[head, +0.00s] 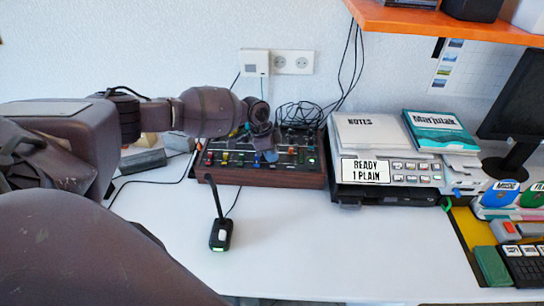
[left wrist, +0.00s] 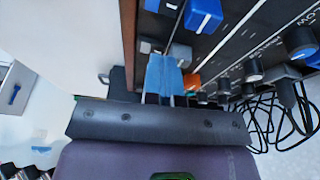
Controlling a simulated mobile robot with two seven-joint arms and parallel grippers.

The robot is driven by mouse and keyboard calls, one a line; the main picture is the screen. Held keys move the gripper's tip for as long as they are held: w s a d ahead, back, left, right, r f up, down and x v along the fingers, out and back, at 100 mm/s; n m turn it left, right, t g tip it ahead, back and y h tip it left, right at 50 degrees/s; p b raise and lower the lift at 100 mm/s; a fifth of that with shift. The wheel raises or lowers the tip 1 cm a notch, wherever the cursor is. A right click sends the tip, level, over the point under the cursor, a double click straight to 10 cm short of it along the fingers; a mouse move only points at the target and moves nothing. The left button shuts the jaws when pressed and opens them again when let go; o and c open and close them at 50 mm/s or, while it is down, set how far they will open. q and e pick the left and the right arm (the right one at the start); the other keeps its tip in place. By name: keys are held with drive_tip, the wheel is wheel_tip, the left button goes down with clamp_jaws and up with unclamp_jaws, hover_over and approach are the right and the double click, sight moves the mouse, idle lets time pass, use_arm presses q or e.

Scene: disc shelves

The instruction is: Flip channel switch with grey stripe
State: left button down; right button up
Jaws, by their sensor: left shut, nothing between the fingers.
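A wood-sided mixing console (head: 262,178) stands on the desk against the wall, with rows of coloured caps and knobs on its dark top. My left gripper (head: 266,157) is over the console's back middle, with its blue fingers shut and empty. In the left wrist view, the shut fingers (left wrist: 165,72) are at the panel, close to a grey cap (left wrist: 181,54) and an orange cap (left wrist: 192,83). I cannot tell whether they touch. A blue cap (left wrist: 203,16) is further along. I cannot make out which switch has a grey stripe. My right gripper is not in view.
A desk microphone (head: 220,233) stands in front of the console. A printer-like machine (head: 388,172) with papers and books stands to its right. Cables (head: 300,113) bunch behind the console. An orange shelf (head: 450,22) hangs at upper right. The desk's front middle (head: 310,245) is clear.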

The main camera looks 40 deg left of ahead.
use_arm(q)
drive_tip(key=shift+s+f, duration=0.1)
drive_tip(key=shift+f, duration=0.7)
drive_tip(key=shift+r, duration=0.2)
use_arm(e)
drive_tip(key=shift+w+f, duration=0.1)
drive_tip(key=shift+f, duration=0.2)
use_arm(q)
drive_tip(key=shift+r, duration=0.15)
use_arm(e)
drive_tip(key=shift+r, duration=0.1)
use_arm(q)
drive_tip(key=shift+s+d+r+p, duration=0.15)
drive_tip(key=shift+s+d+p, duration=0.3)
drive_tip(key=shift+p, duration=0.2)
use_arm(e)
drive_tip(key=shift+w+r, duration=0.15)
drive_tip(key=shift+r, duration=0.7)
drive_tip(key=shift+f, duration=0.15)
